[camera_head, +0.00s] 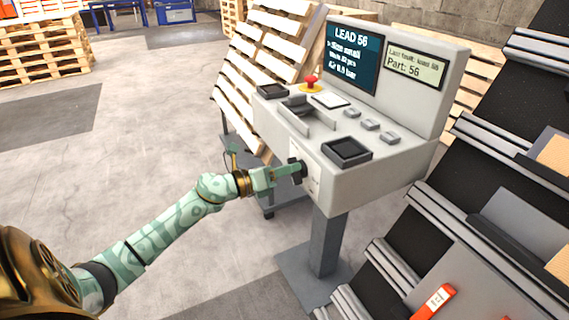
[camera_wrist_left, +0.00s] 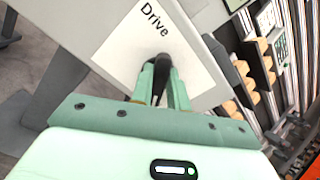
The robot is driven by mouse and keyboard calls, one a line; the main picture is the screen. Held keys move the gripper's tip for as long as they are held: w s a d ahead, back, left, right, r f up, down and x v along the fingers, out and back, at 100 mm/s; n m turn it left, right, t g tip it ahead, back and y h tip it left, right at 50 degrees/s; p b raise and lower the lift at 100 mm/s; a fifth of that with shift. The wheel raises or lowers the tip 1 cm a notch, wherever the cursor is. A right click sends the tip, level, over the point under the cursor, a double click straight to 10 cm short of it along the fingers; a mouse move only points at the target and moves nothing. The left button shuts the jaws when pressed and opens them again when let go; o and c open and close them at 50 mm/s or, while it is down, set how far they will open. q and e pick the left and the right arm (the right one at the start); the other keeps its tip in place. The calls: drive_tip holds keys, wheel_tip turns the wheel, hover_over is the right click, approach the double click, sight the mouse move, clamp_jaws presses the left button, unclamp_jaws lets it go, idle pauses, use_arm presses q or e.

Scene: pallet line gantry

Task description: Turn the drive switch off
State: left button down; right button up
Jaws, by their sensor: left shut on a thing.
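The drive switch is a black knob (camera_head: 299,170) on the front face of the grey console (camera_head: 375,187). In the left wrist view the dark knob (camera_wrist_left: 162,68) stands out from a white plate (camera_wrist_left: 128,58) marked "Drive". My left gripper (camera_head: 288,171) reaches in from the left, with its fingers at the knob. In the left wrist view the two green fingers of my left gripper (camera_wrist_left: 162,88) are shut on the knob, one on each side. The fingers hide part of the knob. My right gripper is not in view.
The console top carries a red mushroom button (camera_head: 311,82), small grey buttons (camera_head: 371,124) and a dark tray (camera_head: 347,149). A screen (camera_head: 354,57) reads "LEAD 56". Wooden pallets (camera_head: 265,60) lean behind. A sloped black rack (camera_head: 480,170) stands right.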

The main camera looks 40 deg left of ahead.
use_arm(q)
drive_tip(key=shift+a+f+n+p, duration=0.2)
drive_tip(key=shift+n+p, duration=1.25)
drive_tip(key=shift+n, duration=1.2)
drive_tip(key=shift+a+f+n+p, duration=0.15)
drive_tip(key=shift+n+p, duration=1.25)
drive_tip(key=shift+n, duration=1.25)
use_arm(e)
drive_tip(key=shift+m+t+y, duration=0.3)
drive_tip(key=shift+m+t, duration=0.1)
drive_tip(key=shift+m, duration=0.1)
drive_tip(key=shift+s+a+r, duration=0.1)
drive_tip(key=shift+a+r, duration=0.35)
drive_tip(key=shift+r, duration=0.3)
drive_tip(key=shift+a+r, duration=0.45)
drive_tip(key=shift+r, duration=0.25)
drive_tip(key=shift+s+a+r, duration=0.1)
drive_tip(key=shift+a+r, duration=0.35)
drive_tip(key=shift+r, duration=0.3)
use_arm(q)
drive_tip(key=shift+d+f+n, duration=0.1)
drive_tip(key=shift+n, duration=0.2)
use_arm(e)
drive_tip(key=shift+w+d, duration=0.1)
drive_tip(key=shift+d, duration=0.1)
use_arm(q)
drive_tip(key=c, duration=1.4)
unclamp_jaws()
